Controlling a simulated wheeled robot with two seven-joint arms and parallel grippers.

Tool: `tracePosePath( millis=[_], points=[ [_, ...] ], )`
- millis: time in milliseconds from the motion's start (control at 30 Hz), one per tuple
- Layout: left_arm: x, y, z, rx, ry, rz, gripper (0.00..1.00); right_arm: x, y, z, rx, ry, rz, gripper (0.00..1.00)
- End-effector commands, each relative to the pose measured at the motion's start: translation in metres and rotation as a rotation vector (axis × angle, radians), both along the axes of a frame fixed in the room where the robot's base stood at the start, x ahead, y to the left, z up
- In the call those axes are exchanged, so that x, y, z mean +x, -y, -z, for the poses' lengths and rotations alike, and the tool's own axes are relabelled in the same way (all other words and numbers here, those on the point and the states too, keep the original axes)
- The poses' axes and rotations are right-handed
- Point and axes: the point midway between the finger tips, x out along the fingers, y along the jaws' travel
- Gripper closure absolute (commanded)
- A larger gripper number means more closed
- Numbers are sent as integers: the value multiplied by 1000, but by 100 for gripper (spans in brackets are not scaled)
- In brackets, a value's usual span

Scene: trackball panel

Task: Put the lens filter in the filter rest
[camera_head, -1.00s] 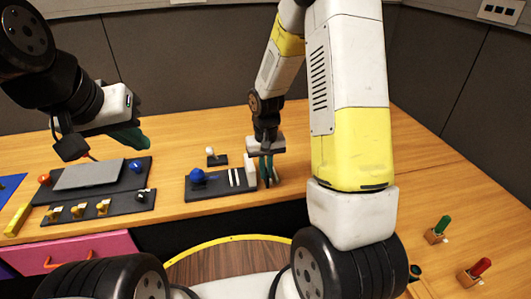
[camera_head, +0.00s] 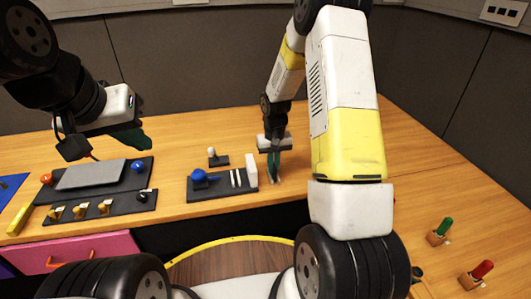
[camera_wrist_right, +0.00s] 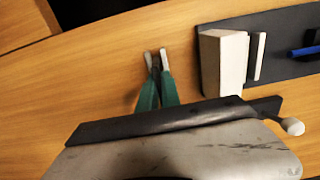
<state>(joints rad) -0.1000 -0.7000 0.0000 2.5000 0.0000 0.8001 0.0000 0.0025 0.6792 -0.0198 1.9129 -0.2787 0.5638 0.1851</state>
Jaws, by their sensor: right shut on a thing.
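My right gripper (camera_head: 274,178) is at the right end of the dark trackball panel (camera_head: 210,193), just right of the white block (camera_head: 251,170). In the right wrist view its green fingers (camera_wrist_right: 155,56) are close together, above bare wood beside the white block (camera_wrist_right: 222,58). A narrow dark sliver between them is probably the lens filter (camera_wrist_right: 155,68), mostly hidden by the fingers. Two thin white upright slats (camera_head: 235,178) stand on the panel left of the block; they may be the filter rest, but I cannot tell. My left gripper (camera_head: 133,139) hangs over the left panels, its opening unclear.
A blue ball (camera_head: 199,176) sits on the trackball panel. A small white knob (camera_head: 211,151) on a dark base stands behind it. Left are a grey pad (camera_head: 91,175) and a switch strip (camera_head: 100,208). Green (camera_head: 443,226) and red (camera_head: 481,269) handles stand at right.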

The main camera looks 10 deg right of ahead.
Motion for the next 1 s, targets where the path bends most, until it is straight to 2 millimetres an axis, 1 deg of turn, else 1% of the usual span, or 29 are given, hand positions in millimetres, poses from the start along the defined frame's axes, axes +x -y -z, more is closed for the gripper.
tracePosePath(
  millis=[100,133,233,533,667,767,1000],
  points=[
    [0,0,0,0,0,0,100,0,0,3,0,-1,0,100],
    [0,0,0,0,0,0,100,0,0,3,0,-1,0,91],
    [0,0,0,0,0,0,100,0,0,3,0,-1,0,71],
    [0,0,0,0,0,0,100,0,0,2,0,0,0,71],
    [0,0,0,0,0,0,100,0,0,-6,0,2,0,71],
    [0,0,0,0,0,0,100,1,0,-22,0,4,0,71],
    [0,0,0,0,0,0,100,1,-1,-74,0,6,0,71]
  ],
)
